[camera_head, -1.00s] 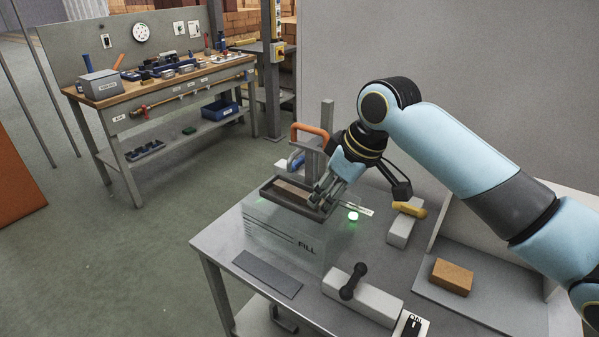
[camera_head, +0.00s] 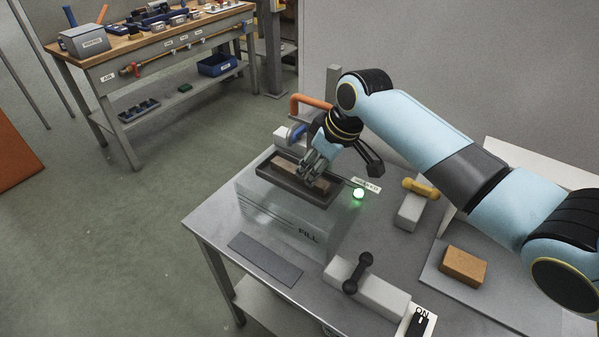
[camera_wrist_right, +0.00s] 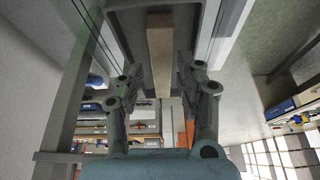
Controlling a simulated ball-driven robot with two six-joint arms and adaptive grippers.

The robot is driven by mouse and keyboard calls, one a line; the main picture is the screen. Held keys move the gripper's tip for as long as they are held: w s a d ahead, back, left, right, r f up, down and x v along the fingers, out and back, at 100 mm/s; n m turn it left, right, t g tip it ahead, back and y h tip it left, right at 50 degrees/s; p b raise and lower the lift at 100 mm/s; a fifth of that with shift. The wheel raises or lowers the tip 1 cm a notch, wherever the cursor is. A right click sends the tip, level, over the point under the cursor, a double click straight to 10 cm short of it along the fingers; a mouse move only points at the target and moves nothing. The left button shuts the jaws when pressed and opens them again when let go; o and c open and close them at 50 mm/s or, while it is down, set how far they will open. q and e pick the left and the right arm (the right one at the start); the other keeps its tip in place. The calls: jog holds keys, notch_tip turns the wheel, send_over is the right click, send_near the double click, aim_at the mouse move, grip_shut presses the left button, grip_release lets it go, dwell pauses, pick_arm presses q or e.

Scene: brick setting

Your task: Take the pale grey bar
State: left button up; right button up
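A narrow brownish-grey bar (camera_head: 290,174) lies in a dark tray (camera_head: 268,177) on top of the translucent box marked FILL (camera_head: 280,215). My right gripper (camera_head: 312,181) is over the tray, fingers pointing down at the bar. In the right wrist view the fingers (camera_wrist_right: 158,78) stand apart on either side of the bar (camera_wrist_right: 160,45); no clear contact shows. Pale grey blocks also lie on the table: a long one (camera_head: 385,298) with a black handle and a shorter one (camera_head: 409,213) with a yellow handle. I cannot tell which the task names. My left gripper is out of view.
A flat grey strip (camera_head: 265,260) lies at the table's front left. A lit green lamp (camera_head: 358,194) is close right of the box. An orange handle (camera_head: 308,102) rises behind it. A brown brick (camera_head: 463,266) and an ON switch (camera_head: 418,322) are at the right.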

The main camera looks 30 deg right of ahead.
jog(key=shift+x, duration=1.45)
jog(key=shift+a+r, duration=0.1)
grip_shut()
